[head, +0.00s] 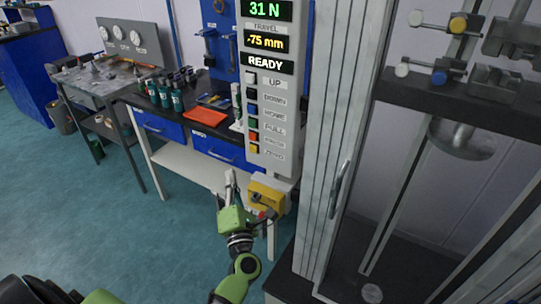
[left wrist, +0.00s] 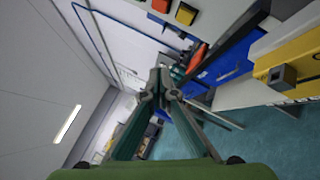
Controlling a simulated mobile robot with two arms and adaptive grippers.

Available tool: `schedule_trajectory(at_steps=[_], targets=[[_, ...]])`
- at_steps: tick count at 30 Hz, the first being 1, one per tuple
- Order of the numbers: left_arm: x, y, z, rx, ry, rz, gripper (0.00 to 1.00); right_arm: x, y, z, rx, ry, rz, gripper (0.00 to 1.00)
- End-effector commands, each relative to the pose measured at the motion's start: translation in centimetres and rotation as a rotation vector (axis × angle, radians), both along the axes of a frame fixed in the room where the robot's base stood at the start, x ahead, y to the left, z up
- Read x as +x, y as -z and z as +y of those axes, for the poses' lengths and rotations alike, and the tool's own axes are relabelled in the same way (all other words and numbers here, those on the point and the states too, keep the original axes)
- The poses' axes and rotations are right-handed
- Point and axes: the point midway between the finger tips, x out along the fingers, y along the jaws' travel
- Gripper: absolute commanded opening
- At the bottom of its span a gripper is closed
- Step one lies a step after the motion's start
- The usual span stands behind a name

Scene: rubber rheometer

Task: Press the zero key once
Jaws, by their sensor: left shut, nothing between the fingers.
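The grey control panel (head: 283,120) stands upright beside the test frame, with a column of coloured keys and labels. The lowest key, orange-yellow, by the hard-to-read bottom label, looks like the zero key (head: 253,147). An orange key that seems to be the same one shows at the top of the left wrist view (left wrist: 186,14), beside a red key (left wrist: 160,5). My left gripper (head: 230,174) is shut and empty, below and left of the keys, apart from them. Its closed fingertips show in the left wrist view (left wrist: 158,76). My right gripper is not in view.
A yellow box with a dark knob (head: 267,194) sits under the panel, close to my left gripper. The display (head: 266,40) reads 31 N, -75 mm, READY. A bench with bottles (head: 177,98) and an orange-red item (head: 205,116) stands behind.

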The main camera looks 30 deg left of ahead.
Motion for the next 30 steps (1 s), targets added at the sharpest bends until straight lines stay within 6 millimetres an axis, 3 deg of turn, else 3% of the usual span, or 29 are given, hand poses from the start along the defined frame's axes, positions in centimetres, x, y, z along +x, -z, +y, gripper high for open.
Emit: schedule_trajectory(at_steps=[7,17,30], targets=[[-0.4,-1.2,0.9,-0.050,-0.025,-0.052,0.00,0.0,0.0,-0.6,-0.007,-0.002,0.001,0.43],[0.0,-1.2,0.8,-0.047,-0.022,-0.050,0.00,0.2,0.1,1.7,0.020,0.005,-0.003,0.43],[5.6,-1.1,0.3,-0.047,-0.022,-0.052,0.00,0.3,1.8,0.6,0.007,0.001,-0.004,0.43]])
